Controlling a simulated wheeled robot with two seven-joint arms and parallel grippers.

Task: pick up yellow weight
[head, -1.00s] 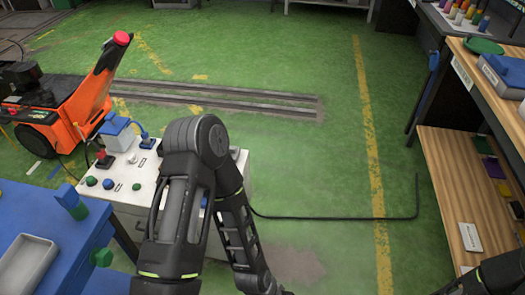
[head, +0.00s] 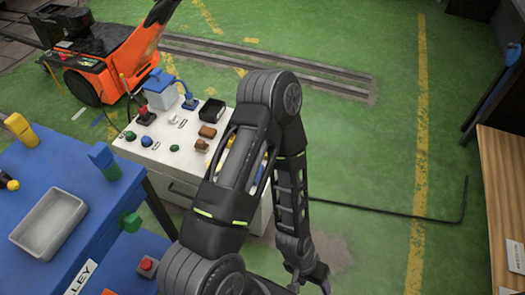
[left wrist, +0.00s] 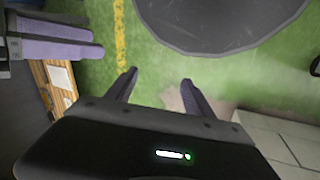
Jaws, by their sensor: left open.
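A yellow block-like piece (head: 20,128) stands on the blue table at the left of the head view. A small yellow ball-ended piece (head: 12,184) lies nearer, at the left edge. I cannot tell which, if either, is the yellow weight. A little yellow also shows on the white cabinet, partly behind my left arm. My left gripper (left wrist: 157,90) is open and empty, above the floor; only part of it shows at the bottom of the head view (head: 318,282). My right gripper's purple fingers (left wrist: 75,40) show at the upper left of the left wrist view; their opening is unclear.
The blue table (head: 60,165) holds a grey tray (head: 48,222). The white control cabinet (head: 150,157) with buttons stands beside it, below my left arm. An orange machine (head: 110,62) is behind.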

